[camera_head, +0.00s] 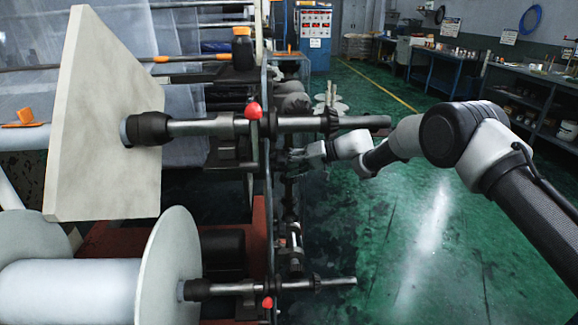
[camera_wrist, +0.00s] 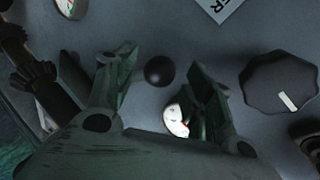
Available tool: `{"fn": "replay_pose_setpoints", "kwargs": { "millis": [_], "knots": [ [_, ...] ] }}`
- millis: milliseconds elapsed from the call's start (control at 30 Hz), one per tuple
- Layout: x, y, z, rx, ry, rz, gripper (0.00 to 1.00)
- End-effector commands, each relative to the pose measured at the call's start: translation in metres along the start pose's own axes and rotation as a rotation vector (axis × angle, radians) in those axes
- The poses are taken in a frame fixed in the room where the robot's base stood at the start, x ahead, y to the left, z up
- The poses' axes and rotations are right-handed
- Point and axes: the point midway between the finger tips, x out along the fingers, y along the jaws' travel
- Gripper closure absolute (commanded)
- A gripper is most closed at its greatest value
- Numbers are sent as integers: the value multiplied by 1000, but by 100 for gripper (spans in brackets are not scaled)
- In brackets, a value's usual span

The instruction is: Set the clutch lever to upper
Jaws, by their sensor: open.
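My gripper (camera_head: 297,155) reaches in from the right at the machine's side frame in the head view. In the wrist view its two fingers stand apart, one on each side of a round black ball knob (camera_wrist: 159,71). The knob looks like the end of the clutch lever, seen nearly end-on. In the head view the arm and gripper hide the lever.
In the wrist view a black dial (camera_wrist: 280,87) with a white mark sits right of the fingers on a grey panel. A white gauge (camera_wrist: 176,121) is partly hidden by the right finger. A shaft (camera_head: 345,122) juts out above my gripper. Green floor (camera_head: 400,255) is clear at right.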

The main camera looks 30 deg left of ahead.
Motion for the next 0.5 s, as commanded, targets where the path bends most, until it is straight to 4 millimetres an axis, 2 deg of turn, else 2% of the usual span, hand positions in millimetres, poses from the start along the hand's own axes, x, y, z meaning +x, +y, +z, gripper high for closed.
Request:
{"fn": "replay_pose_setpoints", "kwargs": {
  "millis": [167, 500],
  "knots": [
    [-11, 0, -1, -1, 1, 1, 48],
    [-84, 0, -1, 1, 3, 1, 48]
  ]
}}
